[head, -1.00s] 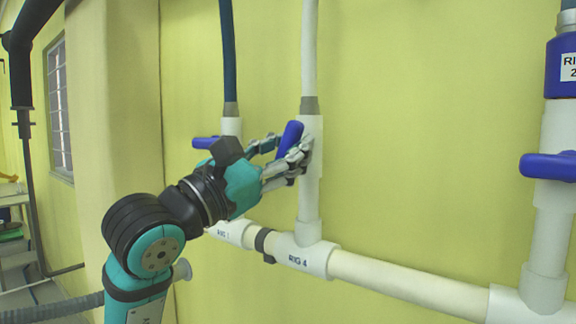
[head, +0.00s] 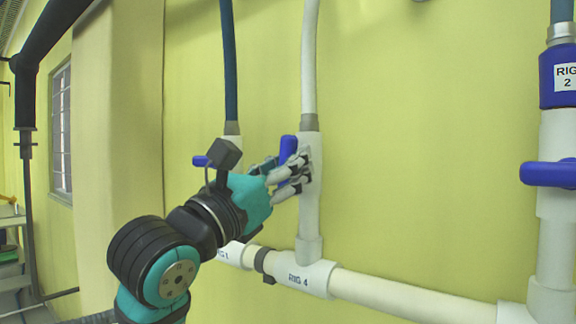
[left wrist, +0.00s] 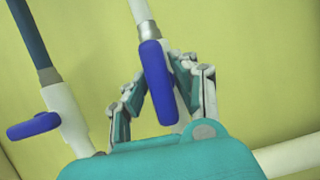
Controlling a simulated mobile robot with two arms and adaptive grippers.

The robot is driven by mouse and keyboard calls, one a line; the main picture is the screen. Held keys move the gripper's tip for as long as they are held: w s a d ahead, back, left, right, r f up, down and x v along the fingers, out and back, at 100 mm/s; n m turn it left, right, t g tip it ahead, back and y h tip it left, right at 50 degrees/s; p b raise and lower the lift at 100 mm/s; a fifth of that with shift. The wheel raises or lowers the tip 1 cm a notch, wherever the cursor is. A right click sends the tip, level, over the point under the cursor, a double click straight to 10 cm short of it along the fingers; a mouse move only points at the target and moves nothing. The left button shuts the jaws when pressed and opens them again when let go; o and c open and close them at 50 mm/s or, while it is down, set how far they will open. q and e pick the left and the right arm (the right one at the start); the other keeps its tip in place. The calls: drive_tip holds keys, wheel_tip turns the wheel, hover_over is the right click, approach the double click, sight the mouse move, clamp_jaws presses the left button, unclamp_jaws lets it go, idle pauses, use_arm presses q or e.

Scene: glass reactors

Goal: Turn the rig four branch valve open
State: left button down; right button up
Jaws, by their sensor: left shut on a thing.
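The rig four branch valve is on the white vertical pipe (head: 310,215) above the tee labelled RIG 4 (head: 305,278). Its blue handle (head: 288,147) stands upright, about in line with the pipe. My left gripper (head: 289,172) is shut on this handle, and its fingers hide the lower part in the head view. In the left wrist view the same blue handle (left wrist: 157,80) lies between the two fingers (left wrist: 160,92), roughly along its pipe. My right gripper is not in view.
The rig 1 valve's blue handle (head: 200,161) sticks out sideways just left of my gripper. Rig 2's blue handle (head: 550,174) is sideways at the far right. A white horizontal pipe (head: 400,298) runs below. The yellow wall (head: 430,130) is close behind.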

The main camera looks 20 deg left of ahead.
use_arm(q)
drive_tip(key=c, duration=1.2)
unclamp_jaws()
drive_tip(key=shift+o, duration=0.2)
drive_tip(key=v, duration=0.7)
drive_tip(key=shift+s+f, duration=0.2)
drive_tip(key=shift+s, duration=0.05)
